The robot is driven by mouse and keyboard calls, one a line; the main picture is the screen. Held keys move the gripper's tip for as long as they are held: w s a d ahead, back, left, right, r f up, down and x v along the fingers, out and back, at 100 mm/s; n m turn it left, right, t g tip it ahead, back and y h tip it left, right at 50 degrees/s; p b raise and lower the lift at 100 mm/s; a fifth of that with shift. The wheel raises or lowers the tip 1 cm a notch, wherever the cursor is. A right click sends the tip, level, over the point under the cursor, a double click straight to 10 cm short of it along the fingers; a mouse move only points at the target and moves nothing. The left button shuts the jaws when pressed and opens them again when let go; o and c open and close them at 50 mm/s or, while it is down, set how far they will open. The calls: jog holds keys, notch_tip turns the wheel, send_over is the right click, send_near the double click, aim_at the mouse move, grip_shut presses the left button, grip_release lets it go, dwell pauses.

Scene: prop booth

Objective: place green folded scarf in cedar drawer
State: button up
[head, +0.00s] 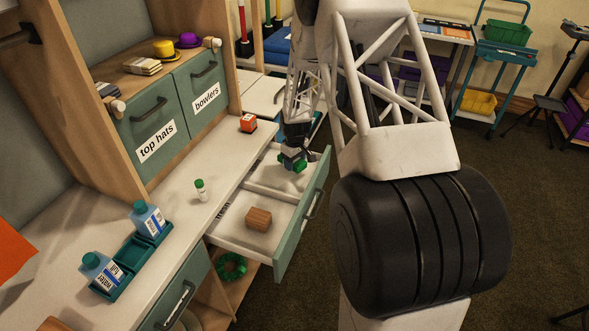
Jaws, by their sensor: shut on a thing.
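My gripper (293,155) points down over the far part of an open drawer (239,240). It is shut on a small green thing, which looks like the green folded scarf (298,166). The scarf is partly hidden by the fingers, and I cannot tell whether it touches the drawer floor. The drawer has a white inside, a teal front and a divider across it. A brown wooden block (258,219) lies in its near compartment. A small dark label on its inner left wall is too small to read surely.
An orange-and-white cube (248,123) and a small green-capped bottle (201,190) stand on the white counter (180,215). Two blue bottles stand at a teal tray (128,255). Shut cabinets read "top hats" and "bowlers". A green ring (231,266) is below the drawer.

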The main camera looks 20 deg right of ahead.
jog(key=shift+f, duration=0.1)
jog(key=shift+f, duration=1.8)
jog(key=shift+f, duration=0.1)
jog(key=o, duration=1)
notch_tip(320, 180, up, 12)
jog(key=shift+r, duration=0.1)
